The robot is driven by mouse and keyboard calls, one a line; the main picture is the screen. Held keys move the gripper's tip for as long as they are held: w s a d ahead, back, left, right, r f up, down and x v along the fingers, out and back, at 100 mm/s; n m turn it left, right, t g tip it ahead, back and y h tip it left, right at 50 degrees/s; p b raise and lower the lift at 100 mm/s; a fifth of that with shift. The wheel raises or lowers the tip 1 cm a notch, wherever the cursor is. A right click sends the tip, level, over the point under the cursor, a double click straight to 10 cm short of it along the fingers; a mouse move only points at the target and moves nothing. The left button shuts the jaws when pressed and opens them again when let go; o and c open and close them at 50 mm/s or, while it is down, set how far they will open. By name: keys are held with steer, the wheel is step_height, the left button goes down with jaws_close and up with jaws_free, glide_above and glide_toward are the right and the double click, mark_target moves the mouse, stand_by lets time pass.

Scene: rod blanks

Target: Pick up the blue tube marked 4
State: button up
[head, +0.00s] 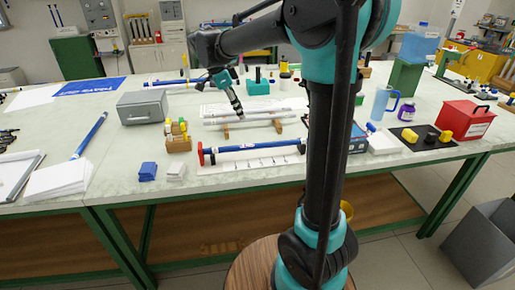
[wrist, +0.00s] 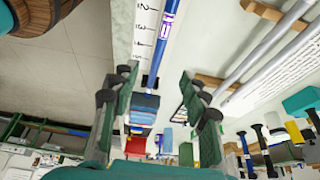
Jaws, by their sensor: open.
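A blue tube (head: 255,147) lies crosswise near the table's front edge, beside a printed number scale, with a red disc at its left end. In the wrist view a blue tube (wrist: 157,62) with a white and purple label runs from the top toward the space between my fingers; I cannot read a 4 on it. Another blue tube (head: 88,136) lies at the table's left. My gripper (head: 238,112) is above the table, behind the front tube and near the pale rods. In the wrist view my gripper (wrist: 162,82) is open, its fingers apart with nothing held.
Pale rods (head: 250,121) rest on wooden supports behind the front tube. A grey metal box (head: 142,107), a wooden block holder (head: 178,143) and small blue blocks (head: 148,171) stand left. A red box (head: 466,120) stands right. My arm hides part of the table.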

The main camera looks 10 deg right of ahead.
mark_target(260, 146)
steer(key=x, duration=1.7)
steer(key=shift+w+d, duration=0.1)
steer(key=shift+w, duration=0.1)
steer(key=shift+c, duration=0.2)
jaws_close()
